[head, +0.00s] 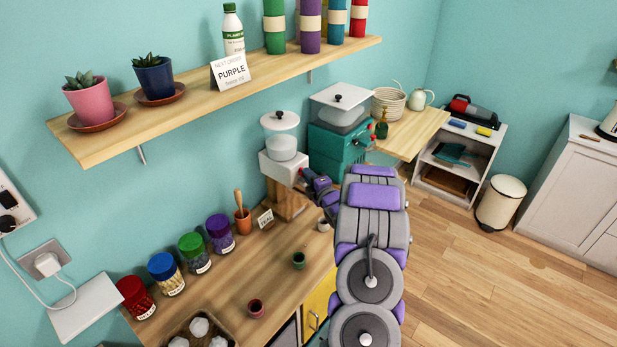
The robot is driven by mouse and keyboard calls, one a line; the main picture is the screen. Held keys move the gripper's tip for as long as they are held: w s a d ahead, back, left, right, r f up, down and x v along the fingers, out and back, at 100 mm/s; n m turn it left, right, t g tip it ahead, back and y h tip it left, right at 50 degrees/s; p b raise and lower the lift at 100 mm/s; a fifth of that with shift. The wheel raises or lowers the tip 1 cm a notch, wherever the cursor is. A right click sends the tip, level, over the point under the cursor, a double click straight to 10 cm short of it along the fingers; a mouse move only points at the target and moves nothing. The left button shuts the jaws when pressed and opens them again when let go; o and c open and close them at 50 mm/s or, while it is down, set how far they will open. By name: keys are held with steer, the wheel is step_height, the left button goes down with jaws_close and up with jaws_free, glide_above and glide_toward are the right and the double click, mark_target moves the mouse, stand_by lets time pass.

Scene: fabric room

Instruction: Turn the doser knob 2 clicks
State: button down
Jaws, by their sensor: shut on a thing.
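The doser (283,167) is a white box with a clear lidded jar on top. It stands on a wooden block at the back of the wooden counter, against the wall. My gripper (306,178) reaches in from the right to the doser's front and is shut there. The doser knob sits between the fingers and is mostly hidden by them, so its angle cannot be told. A small white cup (323,225) stands on the counter below the gripper.
A teal machine (336,147) with a lidded clear box stands just right of the doser. Jars with coloured lids (191,243), a mortar (242,220) and small pots (299,260) stand on the counter. A shelf (230,88) with plants and a PURPLE card hangs above.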

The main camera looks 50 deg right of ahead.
steer(key=shift+m+p, duration=0.4)
steer(key=m+g+p, duration=0.1)
steer(key=m+p, duration=0.1)
steer(key=m+g+y+p, duration=0.1)
steer(key=p, duration=0.2)
steer(key=shift+r+m+y, duration=0.3)
steer(key=shift+m, duration=0.1)
steer(key=m+y+p, duration=0.1)
steer(key=m+p, duration=0.1)
steer(key=p, duration=0.3)
steer(key=m+g+y+p, duration=0.1)
steer(key=m+p, duration=0.1)
steer(key=p, duration=0.3)
steer(key=shift+d+r+m, duration=0.2)
steer(key=shift+m, duration=0.2)
steer(key=m+y+p, duration=0.1)
steer(key=p, duration=0.1)
steer(key=m+p, duration=0.1)
steer(key=p, duration=0.1)
steer(key=shift+d+g+y, duration=0.2)
steer(key=shift+g+y, duration=0.1)
steer(key=shift+y, duration=0.1)
steer(key=shift+f+m+y+p, duration=0.1)
steer(key=shift+m+y+p, duration=0.5)
steer(key=shift+m, duration=0.3)
steer(key=c, duration=1.2)
jaws_free()
steer(key=shift+w+d+f, duration=0.1)
steer(key=shift+w+d, duration=0.05)
